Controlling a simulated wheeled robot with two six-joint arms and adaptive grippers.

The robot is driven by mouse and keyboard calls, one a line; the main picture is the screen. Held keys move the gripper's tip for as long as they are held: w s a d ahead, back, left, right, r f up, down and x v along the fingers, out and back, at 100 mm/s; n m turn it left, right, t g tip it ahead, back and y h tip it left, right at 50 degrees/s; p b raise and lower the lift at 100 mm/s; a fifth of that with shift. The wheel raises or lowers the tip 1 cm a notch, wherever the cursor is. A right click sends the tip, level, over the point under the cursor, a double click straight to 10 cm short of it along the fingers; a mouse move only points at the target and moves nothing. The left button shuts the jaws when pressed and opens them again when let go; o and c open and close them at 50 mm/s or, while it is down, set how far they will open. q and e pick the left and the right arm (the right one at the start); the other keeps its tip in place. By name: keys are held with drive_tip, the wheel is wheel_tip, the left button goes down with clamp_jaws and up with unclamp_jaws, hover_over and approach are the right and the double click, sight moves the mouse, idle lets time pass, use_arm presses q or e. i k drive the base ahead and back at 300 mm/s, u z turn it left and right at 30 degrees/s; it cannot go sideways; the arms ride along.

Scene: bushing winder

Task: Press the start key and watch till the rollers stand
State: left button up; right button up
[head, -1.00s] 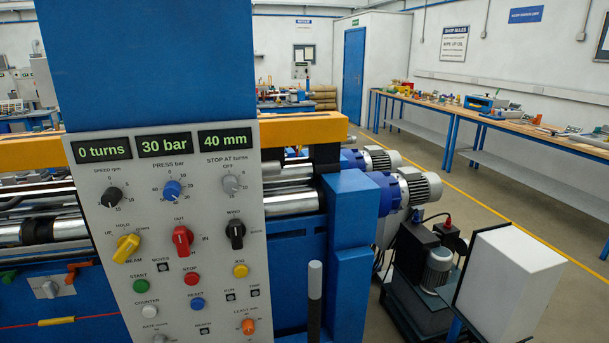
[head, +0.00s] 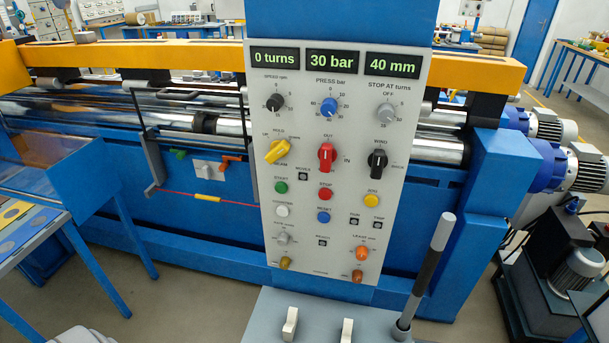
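The green START key (head: 281,187) sits on the grey control panel (head: 340,250), left of the red STOP key (head: 325,194). The displays above read 0 turns (head: 275,57), 30 bar (head: 332,61) and 40 mm (head: 392,65). The polished steel rollers (head: 110,114) lie lengthwise in the blue machine, behind the panel; part of them is hidden by it. One still frame does not show whether they turn. Neither of my grippers is in view.
A yellow beam (head: 140,55) runs above the rollers. A blue table with a clear shield (head: 50,235) is at the left. Motors (head: 585,172) stick out at the right.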

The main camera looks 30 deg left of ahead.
sight(280, 188)
drive_tip(key=u, duration=2.05)
drive_tip(key=i, duration=0.4)
drive_tip(key=z, duration=1.4)
